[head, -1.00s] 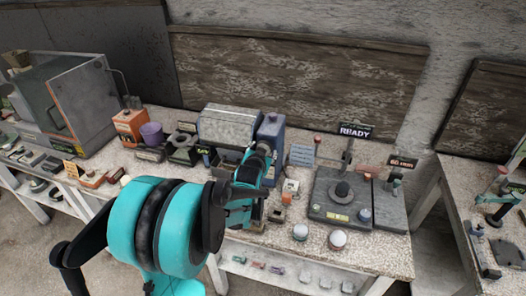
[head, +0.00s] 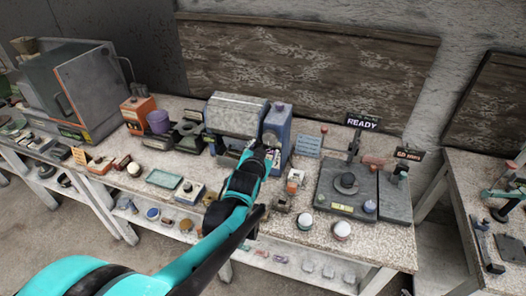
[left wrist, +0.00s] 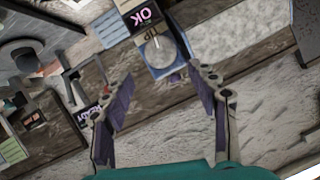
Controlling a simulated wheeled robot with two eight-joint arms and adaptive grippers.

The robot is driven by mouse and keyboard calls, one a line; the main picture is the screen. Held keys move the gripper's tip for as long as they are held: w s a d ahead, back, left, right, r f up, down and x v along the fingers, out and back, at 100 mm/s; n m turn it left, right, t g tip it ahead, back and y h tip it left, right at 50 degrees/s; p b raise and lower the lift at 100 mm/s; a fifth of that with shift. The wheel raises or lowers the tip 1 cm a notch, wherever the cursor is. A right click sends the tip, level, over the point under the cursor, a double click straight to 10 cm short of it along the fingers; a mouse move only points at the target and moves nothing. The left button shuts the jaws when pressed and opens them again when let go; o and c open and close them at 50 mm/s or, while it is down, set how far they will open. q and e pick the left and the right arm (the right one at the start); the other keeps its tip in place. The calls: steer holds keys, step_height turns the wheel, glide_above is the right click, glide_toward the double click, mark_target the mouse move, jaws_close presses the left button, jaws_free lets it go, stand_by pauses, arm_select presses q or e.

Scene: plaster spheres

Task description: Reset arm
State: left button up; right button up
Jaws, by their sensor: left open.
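My left arm comes in from the lower left in the head view, reaching over the long speckled workbench (head: 265,202). My left gripper (head: 261,152) is in front of the grey box machine (head: 236,115) and the blue-purple unit (head: 279,125); its fingers are hard to make out there. In the left wrist view the left gripper (left wrist: 160,82) is open, with two dark fingers spread and nothing between them. My right gripper is not in view.
Two pale spheres (head: 305,221) (head: 341,230) sit near the bench's front edge, and another (head: 134,169) farther left. A dark plate with a READY sign (head: 362,122) stands right of the gripper. A second bench (head: 460,185) is at the right.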

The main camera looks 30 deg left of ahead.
arm_select(q)
steer(key=shift+s+d+r, duration=0.15)
steer(key=shift+s+r, duration=0.05)
steer(key=shift+s, duration=0.25)
steer(key=shift+d, duration=0.1)
steer(key=s+d+f+g+h, duration=0.2)
steer(key=s+d+f+g, duration=0.1)
steer(key=s+d, duration=0.5)
steer(key=s+d+f+g+h, duration=0.2)
steer(key=s+d+f, duration=0.3)
steer(key=s+d, duration=0.4)
steer(key=shift+s+g+h+b, duration=0.3)
steer(key=shift+s+g+b, duration=0.1)
steer(key=shift+s, duration=0.15)
steer(key=shift+w+r, duration=0.1)
stand_by(0.4)
